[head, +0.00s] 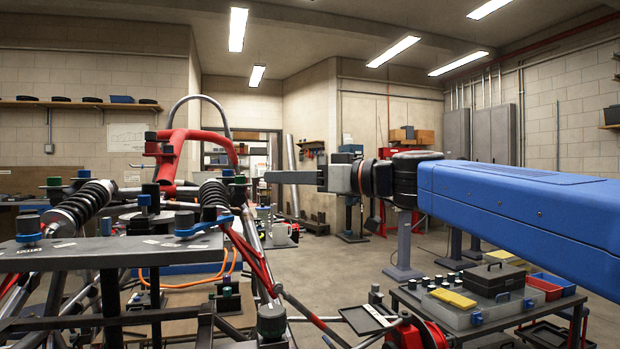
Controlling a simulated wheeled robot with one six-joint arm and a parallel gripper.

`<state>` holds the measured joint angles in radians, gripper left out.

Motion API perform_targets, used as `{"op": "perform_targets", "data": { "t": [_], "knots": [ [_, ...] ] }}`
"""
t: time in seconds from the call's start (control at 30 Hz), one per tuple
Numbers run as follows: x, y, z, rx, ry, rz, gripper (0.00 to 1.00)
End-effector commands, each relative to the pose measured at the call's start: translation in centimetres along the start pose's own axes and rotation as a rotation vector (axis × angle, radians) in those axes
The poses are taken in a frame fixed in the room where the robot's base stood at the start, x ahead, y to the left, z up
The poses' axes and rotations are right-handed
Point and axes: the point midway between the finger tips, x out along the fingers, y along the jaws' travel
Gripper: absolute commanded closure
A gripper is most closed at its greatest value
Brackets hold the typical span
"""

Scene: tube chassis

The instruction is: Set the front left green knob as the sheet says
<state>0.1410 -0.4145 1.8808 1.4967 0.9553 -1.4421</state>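The tube chassis (110,251) fills the left side, with a dark plate and two coil springs.
A red tube hoop (172,158) rises from the chassis. Blue-collared fittings (28,226) stand on the plate. A low table at lower right carries a dark toolbox (494,279) and trays. Open floor (340,272) lies between chassis and table.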

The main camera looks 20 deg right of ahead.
Motion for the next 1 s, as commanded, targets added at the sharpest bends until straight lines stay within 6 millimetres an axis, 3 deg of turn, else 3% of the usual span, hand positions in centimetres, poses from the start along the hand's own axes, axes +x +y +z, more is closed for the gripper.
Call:
{"op": "perform_targets", "data": {
  "t": [0.2,0.5,1.0],
  "knots": [
    [-2.5,0.0,0.0,-0.001,0.000,0.003,0.61],
    [-4.7,0.0,0.0,-0.001,0.000,0.003,0.61],
    [-5.1,0.0,0.0,-0.001,0.000,0.000,0.61]
  ]
}}
